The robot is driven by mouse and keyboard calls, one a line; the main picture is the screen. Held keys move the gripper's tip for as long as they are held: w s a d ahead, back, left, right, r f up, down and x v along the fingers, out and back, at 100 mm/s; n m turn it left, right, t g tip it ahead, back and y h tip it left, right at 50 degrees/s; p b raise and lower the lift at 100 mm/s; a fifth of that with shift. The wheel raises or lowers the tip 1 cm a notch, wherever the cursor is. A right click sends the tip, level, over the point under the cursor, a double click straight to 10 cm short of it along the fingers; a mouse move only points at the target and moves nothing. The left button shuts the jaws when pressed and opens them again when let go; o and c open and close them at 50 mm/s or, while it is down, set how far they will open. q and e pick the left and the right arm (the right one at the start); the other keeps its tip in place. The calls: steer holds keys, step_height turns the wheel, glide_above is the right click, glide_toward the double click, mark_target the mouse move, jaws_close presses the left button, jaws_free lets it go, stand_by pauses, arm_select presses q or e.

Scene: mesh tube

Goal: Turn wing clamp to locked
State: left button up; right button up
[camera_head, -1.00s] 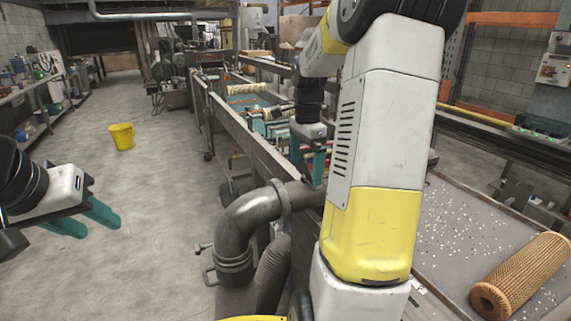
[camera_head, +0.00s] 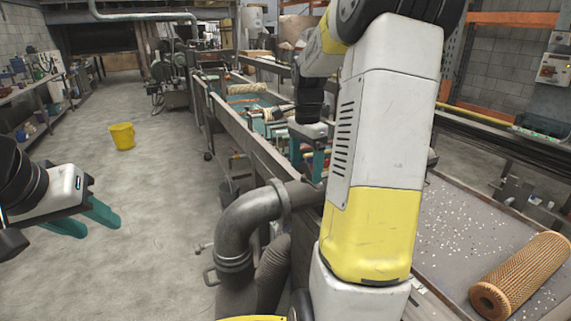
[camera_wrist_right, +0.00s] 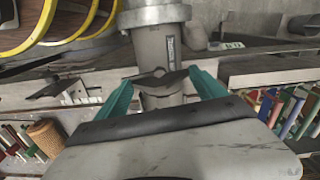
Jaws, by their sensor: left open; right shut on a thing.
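The wing clamp (camera_wrist_right: 160,79) shows in the right wrist view as a dark, flat two-winged piece across a grey pipe (camera_wrist_right: 158,52). My right gripper (camera_wrist_right: 162,84) is shut on it, with one teal finger at each wing end. In the head view my right gripper (camera_head: 316,165) is small and partly behind my own arm, and the wing clamp cannot be made out there. My left gripper (camera_head: 92,218) is open and empty over the floor at the left.
A long metal-sided trough (camera_head: 250,145) runs into the distance. A thick bent pipe (camera_head: 240,235) stands in front. A tan mesh tube (camera_head: 520,275) lies on a speckled tray (camera_head: 450,215) at the right. A yellow bucket (camera_head: 122,136) stands on the open floor.

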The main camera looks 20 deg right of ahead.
mark_target(305, 165)
steer(key=n, duration=0.8)
steer(key=shift+n, duration=0.4)
steer(key=n, duration=0.4)
steer(key=shift+n, duration=1.8)
steer(key=shift+r+n, duration=0.1)
steer(key=shift+n, duration=0.2)
steer(key=o, duration=1.3)
step_height(305, 165, up, 8)
steer(key=shift+f, duration=0.15)
steer(key=shift+a, duration=0.1)
